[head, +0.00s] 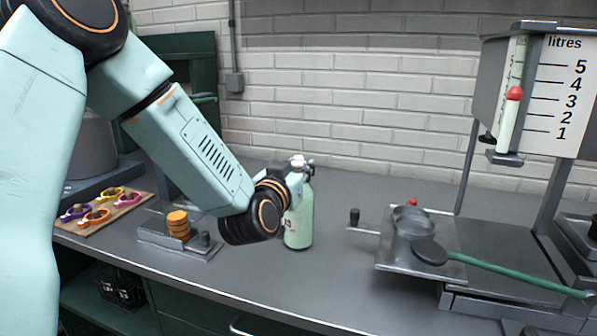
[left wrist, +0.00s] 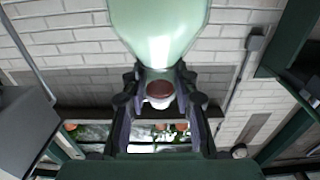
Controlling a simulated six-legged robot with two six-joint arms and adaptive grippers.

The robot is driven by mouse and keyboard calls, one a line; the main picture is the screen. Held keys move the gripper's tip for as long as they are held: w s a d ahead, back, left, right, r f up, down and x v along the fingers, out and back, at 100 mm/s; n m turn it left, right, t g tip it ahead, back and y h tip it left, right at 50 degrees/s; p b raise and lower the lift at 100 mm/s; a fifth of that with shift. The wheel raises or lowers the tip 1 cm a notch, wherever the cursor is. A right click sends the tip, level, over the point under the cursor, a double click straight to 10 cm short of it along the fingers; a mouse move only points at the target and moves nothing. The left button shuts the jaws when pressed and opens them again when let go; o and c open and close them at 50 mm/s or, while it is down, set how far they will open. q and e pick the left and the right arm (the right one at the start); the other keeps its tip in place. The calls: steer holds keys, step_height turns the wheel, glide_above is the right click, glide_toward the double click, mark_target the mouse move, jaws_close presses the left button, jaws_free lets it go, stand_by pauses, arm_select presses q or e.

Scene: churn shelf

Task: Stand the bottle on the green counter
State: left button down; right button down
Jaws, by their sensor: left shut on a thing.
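The pale green bottle (head: 299,225) is upright in the middle of the head view, over the grey top of the counter (head: 330,285), whose front is dark green. I cannot tell whether its base touches the counter. My left gripper (head: 298,178) is shut on the bottle's neck, below its white cap, and partly hides its left side. In the left wrist view the bottle (left wrist: 160,28) fills the top middle. Its neck and cap (left wrist: 160,92) lie between the fingers of my left gripper (left wrist: 160,82). My right gripper is not in view.
A wooden board with coloured rings (head: 98,211) and a metal plate with a stack of orange discs (head: 178,223) are left of the bottle. A metal stand with a green-handled lever (head: 520,275) and a litre gauge (head: 540,95) are at right. Clear counter surrounds the bottle's front and right.

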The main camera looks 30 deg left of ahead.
arm_select(q)
steer(key=shift+w+a+f, duration=0.15)
steer(key=shift+w+a, duration=0.1)
steer(key=c, duration=1.4)
jaws_free()
steer(key=shift+s+d, duration=0.1)
steer(key=shift+s, duration=0.1)
steer(key=shift+o, duration=1.4)
steer(key=shift+s+d+r, duration=0.25)
steer(key=shift+o, duration=0.5)
steer(key=shift+w+a+f, duration=0.25)
steer(key=shift+w, duration=0.05)
steer(key=p+v, duration=1)
steer(key=v, duration=0.2)
steer(key=shift+s+d, duration=0.1)
steer(key=shift+s, duration=0.15)
